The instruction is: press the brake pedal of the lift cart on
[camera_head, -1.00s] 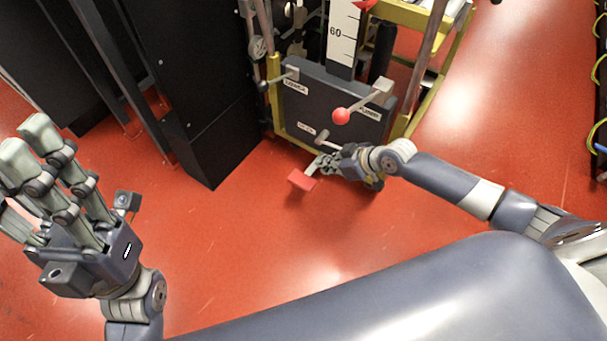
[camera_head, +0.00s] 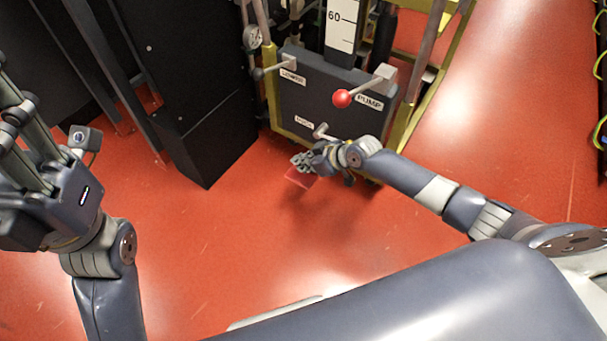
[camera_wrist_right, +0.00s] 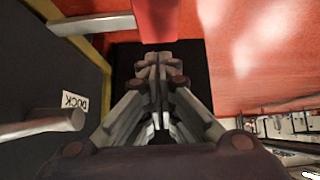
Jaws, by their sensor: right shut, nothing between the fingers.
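The lift cart (camera_head: 330,105) stands at the top centre, with a dark front panel. Its red brake pedal (camera_head: 300,178) sticks out low at the front, just above the floor. My right gripper (camera_head: 300,160) is shut and empty. In the head view it overlaps the pedal's upper part and hides its stem. In the right wrist view the closed fingertips (camera_wrist_right: 158,60) point at the red pedal (camera_wrist_right: 158,20) and appear just short of it or at its edge; contact cannot be told. My left gripper (camera_head: 15,110) is at the left edge, its fingertips partly cut off.
A black cabinet (camera_head: 195,110) stands left of the cart. Red floor (camera_head: 250,235) is clear in front.

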